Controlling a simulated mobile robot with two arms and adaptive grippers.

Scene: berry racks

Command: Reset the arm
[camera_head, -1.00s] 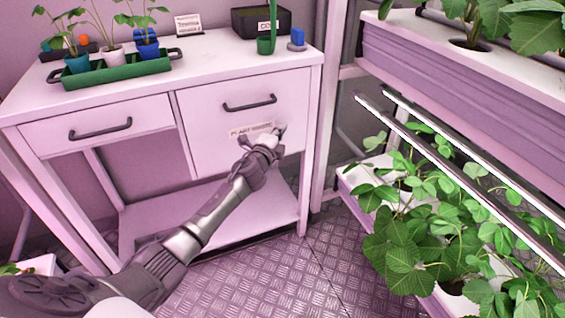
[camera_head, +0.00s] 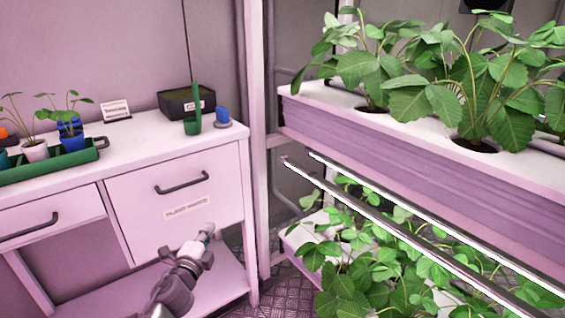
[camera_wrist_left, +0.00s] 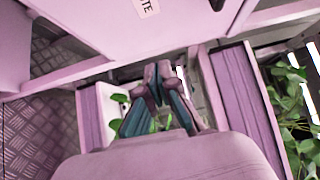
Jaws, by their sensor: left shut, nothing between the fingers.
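My left gripper (camera_head: 206,234) is low in front of the cabinet's labelled drawer (camera_head: 172,203) in the head view. It is shut with nothing in it. In the left wrist view the two fingers of my left gripper (camera_wrist_left: 157,80) meet at their tips. I cannot tell whether the gripper touches the drawer front. The drawer looks closed. My right gripper is not in view.
The white cabinet (camera_head: 130,150) bears a green tray (camera_head: 50,165) with potted seedlings, a black box (camera_head: 187,104), a green holder (camera_head: 193,125) and a blue item (camera_head: 222,115). A plant rack (camera_head: 400,170) with two metal bars (camera_head: 400,230) stands at right.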

